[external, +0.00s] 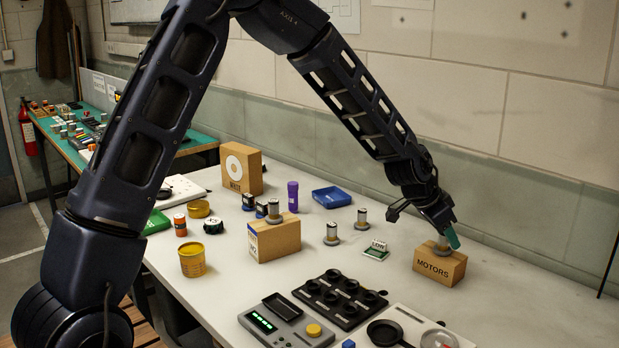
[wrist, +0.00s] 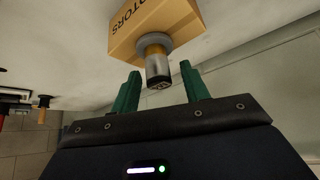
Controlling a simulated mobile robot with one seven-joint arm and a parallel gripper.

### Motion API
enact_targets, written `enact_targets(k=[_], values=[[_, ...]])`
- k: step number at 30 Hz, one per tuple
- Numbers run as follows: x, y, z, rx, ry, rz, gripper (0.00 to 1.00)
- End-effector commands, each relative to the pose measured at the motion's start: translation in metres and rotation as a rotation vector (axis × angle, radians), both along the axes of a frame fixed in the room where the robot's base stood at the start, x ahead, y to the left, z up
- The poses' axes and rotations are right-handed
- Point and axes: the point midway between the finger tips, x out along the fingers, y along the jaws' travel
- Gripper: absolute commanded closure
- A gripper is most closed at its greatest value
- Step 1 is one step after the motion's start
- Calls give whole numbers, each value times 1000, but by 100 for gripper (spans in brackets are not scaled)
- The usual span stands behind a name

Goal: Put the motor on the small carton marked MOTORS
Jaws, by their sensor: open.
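The small carton marked MOTORS (external: 432,275) stands at the right of the bench; it also shows upside down in the wrist view (wrist: 150,22). A motor (wrist: 157,65), a silver cylinder with a grey flange and a dark end, stands upright on the carton's top, its flange against the top face. It also shows in the external view (external: 441,245), partly covered by a finger. My gripper (wrist: 160,84) is open, its green fingers on either side of the motor's dark end, with gaps visible on both sides. In the external view, my gripper (external: 448,236) is right above the carton.
Similar motors stand on the bench, one (external: 332,234) and another (external: 362,219), and one (external: 273,212) is on a larger carton (external: 277,243). A LOW sign (external: 377,250) is left of the MOTORS carton. A black tray (external: 342,300) lies in front. The bench's right end is clear.

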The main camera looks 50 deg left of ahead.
Motion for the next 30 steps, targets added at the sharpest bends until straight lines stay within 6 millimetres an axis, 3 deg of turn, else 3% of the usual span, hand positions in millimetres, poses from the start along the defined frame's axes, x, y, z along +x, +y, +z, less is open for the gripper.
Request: enact_targets(k=[12,25,30], values=[[-33,19,60,1,-3,2,55],[-53,26,90,5,1,1,55],[-80,28,115,31,16,15,55]])
